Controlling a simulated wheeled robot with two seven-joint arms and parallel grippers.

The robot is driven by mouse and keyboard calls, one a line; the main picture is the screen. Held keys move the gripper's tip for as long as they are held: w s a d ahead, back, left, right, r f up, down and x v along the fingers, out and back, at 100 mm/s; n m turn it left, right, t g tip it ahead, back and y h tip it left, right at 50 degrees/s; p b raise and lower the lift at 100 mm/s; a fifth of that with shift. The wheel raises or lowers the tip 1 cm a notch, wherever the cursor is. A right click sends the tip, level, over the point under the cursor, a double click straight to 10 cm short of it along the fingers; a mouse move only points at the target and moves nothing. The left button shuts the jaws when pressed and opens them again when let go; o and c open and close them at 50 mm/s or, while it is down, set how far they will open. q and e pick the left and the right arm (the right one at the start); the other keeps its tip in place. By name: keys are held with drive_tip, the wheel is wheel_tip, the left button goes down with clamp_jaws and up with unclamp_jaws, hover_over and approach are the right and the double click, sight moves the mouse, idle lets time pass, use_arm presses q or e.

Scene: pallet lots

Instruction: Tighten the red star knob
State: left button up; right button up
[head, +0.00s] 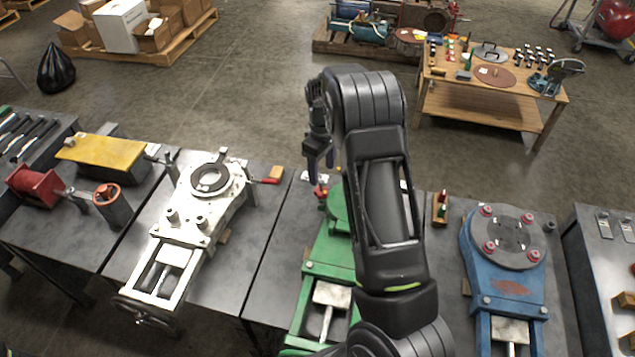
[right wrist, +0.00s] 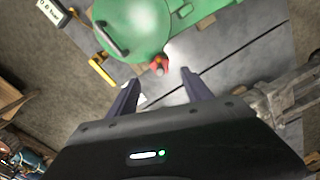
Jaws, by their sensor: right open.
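The small red star knob (head: 321,190) is beside the round top of the green machine (head: 331,252), partly hidden by my right arm in the head view. In the right wrist view the red knob (right wrist: 159,66) sits at the edge of the green disc (right wrist: 135,25). My right gripper (head: 319,166) is above the knob and points down. Its two fingers (right wrist: 160,80) are apart, with nothing between them, and the knob shows just beyond the gap between the tips. They do not appear to touch it. My left gripper is out of view.
A white machine (head: 195,210) stands left of the green one, with a red-handled lever (head: 268,181) at its side. A blue machine (head: 505,265) stands on the right. A yellow bar (right wrist: 101,72) is near the knob. A wooden table (head: 480,100) is behind.

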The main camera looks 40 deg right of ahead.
sight(322, 181)
drive_tip(key=shift+w+f, duration=0.1)
drive_tip(key=shift+f, duration=0.5)
wheel_tip(322, 181, down, 7)
drive_tip(key=shift+r+p, duration=0.15)
drive_tip(key=shift+p, duration=0.8)
drive_tip(key=shift+c, duration=0.2)
clamp_jaws()
